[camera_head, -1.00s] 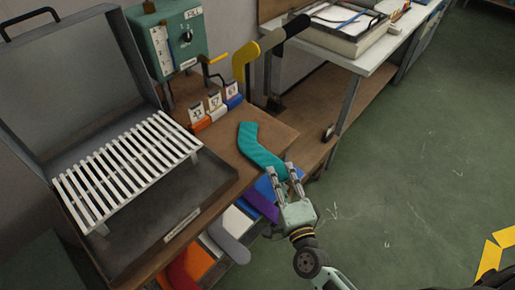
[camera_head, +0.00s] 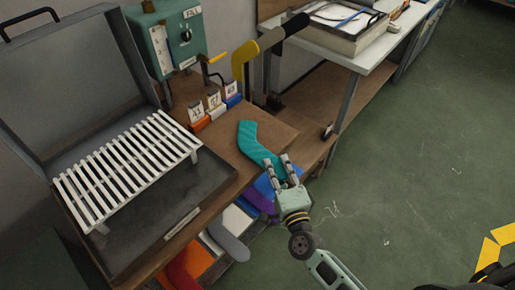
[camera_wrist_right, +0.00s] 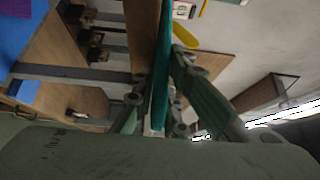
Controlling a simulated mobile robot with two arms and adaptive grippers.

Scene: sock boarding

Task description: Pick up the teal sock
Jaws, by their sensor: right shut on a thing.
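The teal sock (camera_head: 257,143) lies bent on the wooden bench top, its lower end at the bench's front right edge. My right gripper (camera_head: 277,164) is at that lower end, its two fingers on either side of the sock and shut on it. In the right wrist view the sock (camera_wrist_right: 163,62) runs edge-on up from between the fingers of the right gripper (camera_wrist_right: 162,95). My left gripper is not in view.
An open grey case with a white slatted rack (camera_head: 128,165) stands left. A green control box (camera_head: 172,42) and small numbered holders (camera_head: 213,105) are behind. Purple, white and orange socks hang below the front edge.

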